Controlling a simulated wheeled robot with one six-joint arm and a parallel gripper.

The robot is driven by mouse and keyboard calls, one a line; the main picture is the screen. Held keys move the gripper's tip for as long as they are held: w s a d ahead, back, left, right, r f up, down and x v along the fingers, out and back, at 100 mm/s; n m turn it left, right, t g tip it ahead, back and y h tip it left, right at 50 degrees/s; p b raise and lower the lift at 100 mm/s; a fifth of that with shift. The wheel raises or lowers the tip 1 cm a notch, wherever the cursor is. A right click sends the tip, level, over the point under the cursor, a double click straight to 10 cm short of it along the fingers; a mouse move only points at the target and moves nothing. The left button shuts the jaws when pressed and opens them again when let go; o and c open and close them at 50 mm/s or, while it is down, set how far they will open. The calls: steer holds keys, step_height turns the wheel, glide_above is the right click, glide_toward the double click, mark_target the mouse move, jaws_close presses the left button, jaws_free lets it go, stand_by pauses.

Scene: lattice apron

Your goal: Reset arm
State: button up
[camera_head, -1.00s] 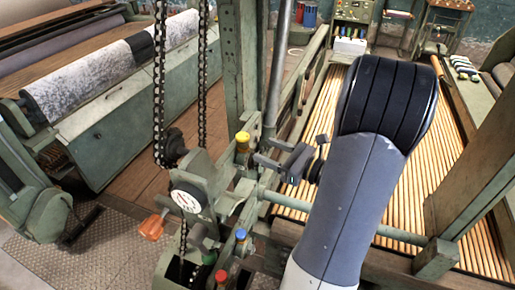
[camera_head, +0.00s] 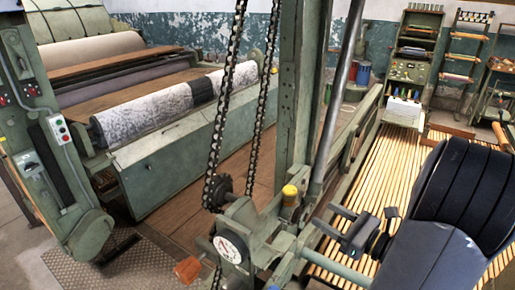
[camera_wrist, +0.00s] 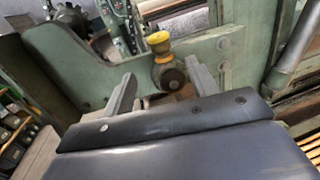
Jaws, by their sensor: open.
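My gripper (camera_head: 322,215) is open and empty in the head view, at the end of my grey and black arm on the lower right. Its two fingers point left toward the green machine post. In the wrist view the fingers of my gripper (camera_wrist: 161,85) stand apart. A yellow-capped knob (camera_wrist: 158,42) shows beyond and between them, apart from the fingers as far as I can tell. The same yellow knob (camera_head: 290,195) is left of the gripper in the head view.
A green machine frame with a chain (camera_head: 222,120), a dial gauge (camera_head: 229,248) and an orange handle (camera_head: 187,270) stands close to the gripper's left. A patterned roll (camera_head: 165,105) lies beyond. Wooden slats (camera_head: 400,160) lie behind my arm.

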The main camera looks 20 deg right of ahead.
mark_target(295, 197)
steer(key=p+x, duration=0.2)
steer(key=x, duration=0.8)
stand_by(0.4)
